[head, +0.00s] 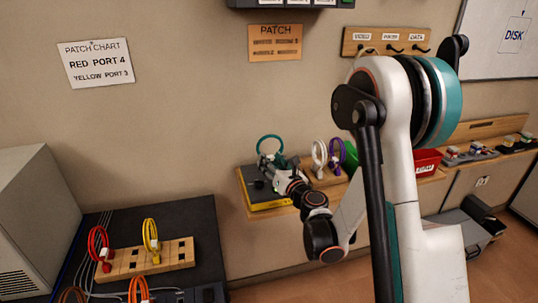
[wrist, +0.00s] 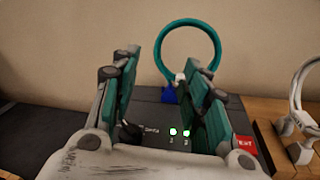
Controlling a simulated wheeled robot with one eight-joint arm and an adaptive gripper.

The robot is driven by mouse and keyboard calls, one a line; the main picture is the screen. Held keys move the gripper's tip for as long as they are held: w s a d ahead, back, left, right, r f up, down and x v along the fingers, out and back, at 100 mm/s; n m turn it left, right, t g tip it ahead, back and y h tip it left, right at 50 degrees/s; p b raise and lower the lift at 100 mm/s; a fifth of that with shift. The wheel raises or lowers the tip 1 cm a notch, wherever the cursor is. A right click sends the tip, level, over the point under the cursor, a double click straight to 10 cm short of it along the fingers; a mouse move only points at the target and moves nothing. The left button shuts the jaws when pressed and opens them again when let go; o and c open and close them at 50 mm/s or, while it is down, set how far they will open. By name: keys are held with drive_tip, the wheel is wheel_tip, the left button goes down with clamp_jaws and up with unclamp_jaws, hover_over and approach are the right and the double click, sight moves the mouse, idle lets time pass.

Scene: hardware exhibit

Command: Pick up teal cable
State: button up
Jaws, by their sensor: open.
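The teal cable (head: 270,145) stands as an upright loop at the far end of a dark box with a yellow edge. In the wrist view the teal loop (wrist: 221,50) rises above a small blue base and a white clip, ahead of my gripper. My gripper (wrist: 168,85) is open, its two teal-padded fingers spread apart and empty. The cable's lower end lies beyond and partly behind the right finger. In the head view my gripper (head: 268,172) reaches over the box, close in front of the cable; whether it touches is unclear.
The dark box (head: 262,202) has two green lights and a red label in the wrist view. White (head: 318,158) and purple (head: 337,155) cables stand on a wooden block to its right. Red (head: 98,243) and yellow (head: 150,238) cables stand on another block at lower left.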

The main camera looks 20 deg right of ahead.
sight(260, 145)
drive_tip(key=w, duration=0.2)
drive_tip(key=w+a, duration=0.1)
drive_tip(key=w, duration=0.1)
drive_tip(key=shift+w+b, duration=0.35)
drive_tip(key=shift+w, duration=0.05)
drive_tip(key=shift+w+a+r+b, duration=0.1)
drive_tip(key=shift+w+b, duration=0.2)
drive_tip(key=shift+w, duration=0.6)
drive_tip(key=shift+w+a+r+b, duration=0.15)
drive_tip(key=shift+w+b, duration=0.15)
drive_tip(key=shift+w, duration=0.65)
drive_tip(key=shift+w+a+r+b, duration=0.1)
drive_tip(key=shift+w+b, duration=0.2)
drive_tip(key=shift+w, duration=0.6)
clamp_jaws()
